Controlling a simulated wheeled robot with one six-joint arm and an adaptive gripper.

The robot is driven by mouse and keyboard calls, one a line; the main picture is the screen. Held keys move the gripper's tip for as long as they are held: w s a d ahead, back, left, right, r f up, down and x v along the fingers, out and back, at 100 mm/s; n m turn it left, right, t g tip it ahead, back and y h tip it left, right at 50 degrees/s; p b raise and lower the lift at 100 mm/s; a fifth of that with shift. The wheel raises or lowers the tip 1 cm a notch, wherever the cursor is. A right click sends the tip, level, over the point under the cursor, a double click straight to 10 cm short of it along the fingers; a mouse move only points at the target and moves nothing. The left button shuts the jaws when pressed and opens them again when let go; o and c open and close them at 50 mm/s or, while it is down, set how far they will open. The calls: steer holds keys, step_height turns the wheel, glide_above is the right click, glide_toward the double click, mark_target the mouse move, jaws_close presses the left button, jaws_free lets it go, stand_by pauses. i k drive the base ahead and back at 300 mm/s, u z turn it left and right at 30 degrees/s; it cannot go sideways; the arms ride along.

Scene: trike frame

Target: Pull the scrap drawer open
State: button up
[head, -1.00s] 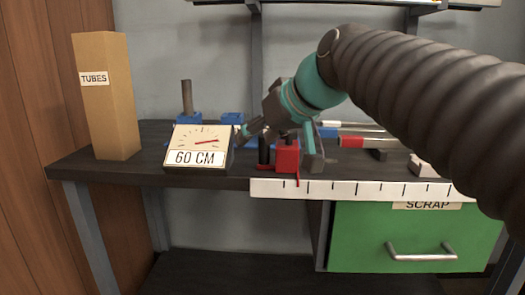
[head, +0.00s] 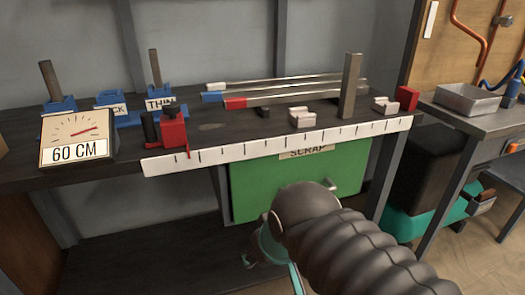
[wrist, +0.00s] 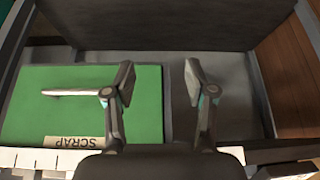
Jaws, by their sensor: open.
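The green scrap drawer (head: 260,185) sits under the workbench, its front appearing flush and shut, with a SCRAP label (head: 307,152) at its top edge. In the head view my arm covers much of its front and most of its metal handle (head: 332,186). In the wrist view the drawer (wrist: 60,120) appears upside down, with the bar handle (wrist: 70,92) at left. My gripper (wrist: 160,82) is open and empty. Its left finger overlaps the handle's right end in the picture; its right finger is over the dark space beside the drawer. Contact cannot be told.
A white ruler strip (head: 280,145) runs along the bench's front edge above the drawer. The bench holds a 60 CM gauge (head: 78,148), a red clamp (head: 173,130) and several tubes. A second table with a metal tray (head: 467,98) stands at right.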

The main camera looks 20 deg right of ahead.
mark_target(254, 184)
steer(key=u, duration=1.05)
steer(key=k, duration=0.95)
steer(key=z, duration=0.65)
